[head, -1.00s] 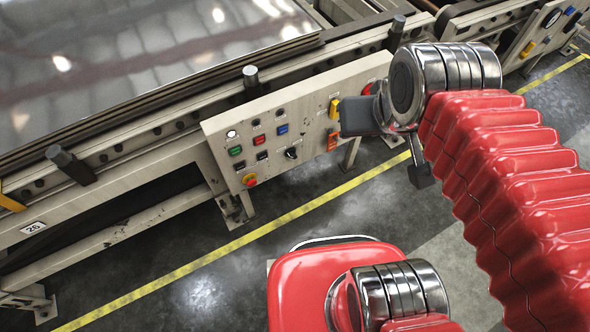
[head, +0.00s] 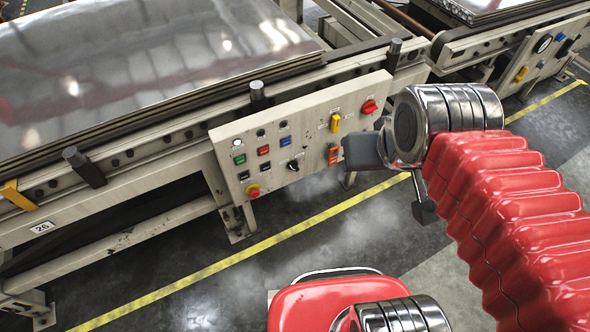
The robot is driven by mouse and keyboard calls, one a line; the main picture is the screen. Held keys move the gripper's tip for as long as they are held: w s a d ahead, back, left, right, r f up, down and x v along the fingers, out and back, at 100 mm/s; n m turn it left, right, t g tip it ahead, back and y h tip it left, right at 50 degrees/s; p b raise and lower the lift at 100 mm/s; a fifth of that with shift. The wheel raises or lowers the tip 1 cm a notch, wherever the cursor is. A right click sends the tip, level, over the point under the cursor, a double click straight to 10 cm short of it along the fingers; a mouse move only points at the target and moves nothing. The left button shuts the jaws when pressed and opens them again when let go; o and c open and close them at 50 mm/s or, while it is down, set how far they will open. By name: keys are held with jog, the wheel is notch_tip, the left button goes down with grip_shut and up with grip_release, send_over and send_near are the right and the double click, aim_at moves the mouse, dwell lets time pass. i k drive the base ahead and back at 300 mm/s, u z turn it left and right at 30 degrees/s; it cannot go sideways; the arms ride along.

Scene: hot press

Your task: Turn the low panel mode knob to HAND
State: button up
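The low panel (head: 300,122) is a tilted beige board on the side of the press frame.
Nearby on the panel are a yellow switch (head: 335,123), a red knob (head: 369,107), an orange switch (head: 333,155), a red-and-yellow stop button (head: 253,191) and several small buttons. A dark post (head: 258,96) stands above the panel. The floor before it is clear.

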aim_at(293, 165)
jog(key=u, duration=0.25)
jog(key=i, duration=1)
jog(key=z, duration=1.6)
jog(key=k, duration=0.55)
